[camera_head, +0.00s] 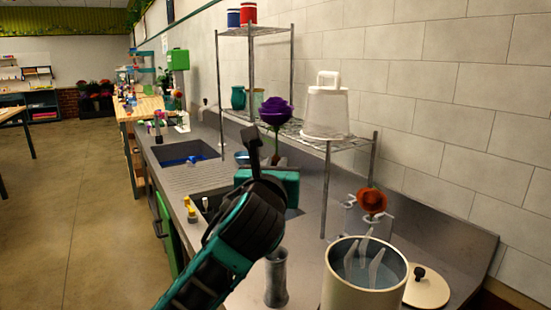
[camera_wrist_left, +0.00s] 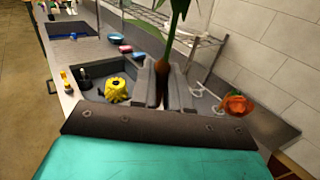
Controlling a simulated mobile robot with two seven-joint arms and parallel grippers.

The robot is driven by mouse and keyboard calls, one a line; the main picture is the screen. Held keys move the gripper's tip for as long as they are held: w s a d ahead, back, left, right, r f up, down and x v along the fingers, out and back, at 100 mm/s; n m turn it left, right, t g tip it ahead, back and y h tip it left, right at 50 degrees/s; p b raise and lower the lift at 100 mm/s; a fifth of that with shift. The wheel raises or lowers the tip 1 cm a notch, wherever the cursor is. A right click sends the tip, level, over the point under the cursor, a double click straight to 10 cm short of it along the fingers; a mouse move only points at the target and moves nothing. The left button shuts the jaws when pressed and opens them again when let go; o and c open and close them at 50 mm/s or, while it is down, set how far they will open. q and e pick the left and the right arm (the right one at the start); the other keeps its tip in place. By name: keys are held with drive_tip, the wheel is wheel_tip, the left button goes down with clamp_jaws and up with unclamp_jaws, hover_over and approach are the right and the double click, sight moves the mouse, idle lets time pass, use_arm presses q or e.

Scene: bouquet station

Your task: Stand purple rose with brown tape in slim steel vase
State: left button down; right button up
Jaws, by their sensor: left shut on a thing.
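The purple rose (camera_head: 276,112) stands upright above my left gripper (camera_head: 275,164), its green stem running down to the jaws. In the left wrist view, my left gripper (camera_wrist_left: 164,88) is shut on the stem at the brown tape (camera_wrist_left: 163,72), and the bloom is out of frame. The slim steel vase (camera_head: 276,280) stands on the counter below and nearer than the gripper, partly beside my forearm. The rose is apart from the vase. My right gripper is not in view.
A cream pot (camera_head: 338,292) stands right of the vase, with a lid (camera_head: 427,288) beside it. An orange rose (camera_head: 372,201) rises behind the pot. A wire shelf (camera_head: 352,144) with a white container (camera_head: 326,112) stands behind. A sink holds a yellow item (camera_wrist_left: 117,90).

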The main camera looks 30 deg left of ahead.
use_arm(q)
wheel_tip(320, 180, down, 10)
drive_tip(key=b, duration=0.3)
drive_tip(key=shift+b, duration=0.3)
idle(0.4)
drive_tip(key=shift+f, duration=0.25)
drive_tip(key=shift+f+b, duration=0.7)
drive_tip(key=shift+f, duration=0.6)
drive_tip(key=c, duration=1)
unclamp_jaws()
drive_tip(key=shift+c, duration=0.2)
drive_tip(key=shift+o, duration=0.5)
drive_tip(key=o, duration=0.5)
drive_tip(key=shift+o, duration=0.2)
